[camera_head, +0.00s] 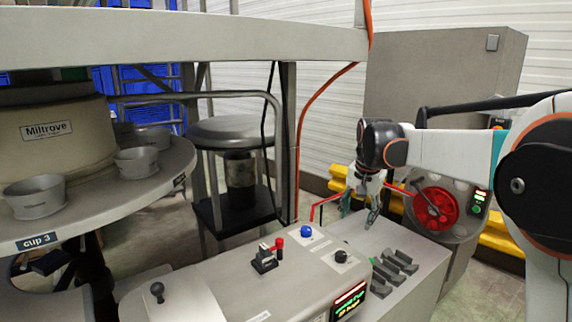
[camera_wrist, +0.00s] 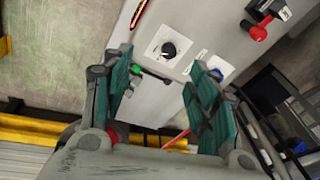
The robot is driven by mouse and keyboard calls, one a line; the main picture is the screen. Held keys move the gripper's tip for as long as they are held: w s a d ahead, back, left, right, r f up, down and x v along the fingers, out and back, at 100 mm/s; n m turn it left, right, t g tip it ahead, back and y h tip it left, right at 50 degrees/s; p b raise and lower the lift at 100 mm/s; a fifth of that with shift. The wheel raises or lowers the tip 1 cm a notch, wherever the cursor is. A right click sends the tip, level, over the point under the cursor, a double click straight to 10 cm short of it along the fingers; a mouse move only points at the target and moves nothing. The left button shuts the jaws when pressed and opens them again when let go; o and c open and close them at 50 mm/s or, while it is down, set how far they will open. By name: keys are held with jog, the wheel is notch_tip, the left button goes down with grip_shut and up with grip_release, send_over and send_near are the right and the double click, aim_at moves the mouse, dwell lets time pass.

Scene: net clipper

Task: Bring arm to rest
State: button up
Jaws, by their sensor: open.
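My arm reaches in from the right in the head view. My gripper (camera_head: 358,205) points down above the far end of the grey control console (camera_head: 215,288). In the wrist view my gripper (camera_wrist: 162,75) shows two green-padded fingers spread wide apart with nothing between them. Beyond the fingers lie a black knob (camera_wrist: 168,49) on a white plate and a blue button (camera_wrist: 216,72), partly hidden by the right finger. The gripper appears apart from the console.
The console carries a red-knobbed lever (camera_head: 278,243), a black joystick (camera_head: 157,290) and a lit display (camera_head: 348,301). Dark clips (camera_head: 395,263) lie beside it. A red reel (camera_head: 436,209) stands behind the gripper. A round table with cups (camera_head: 137,162) is at left. An overhead beam (camera_head: 180,40) crosses above.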

jog(key=s+r+n+t, duration=0.1)
jog(key=s+r+n, duration=0.15)
jog(key=s, duration=0.75)
jog(key=s+f+n+t+b, duration=0.1)
jog(key=s+f, duration=0.3)
jog(key=s, duration=0.8)
jog(key=s+f+n+t, duration=0.2)
jog(key=s+f+n, duration=0.1)
jog(key=s, duration=1)
jog(key=shift+s+f+n+t+b, duration=0.2)
jog(key=shift+f+n+t+b, duration=0.2)
jog(key=shift+f, duration=0.35)
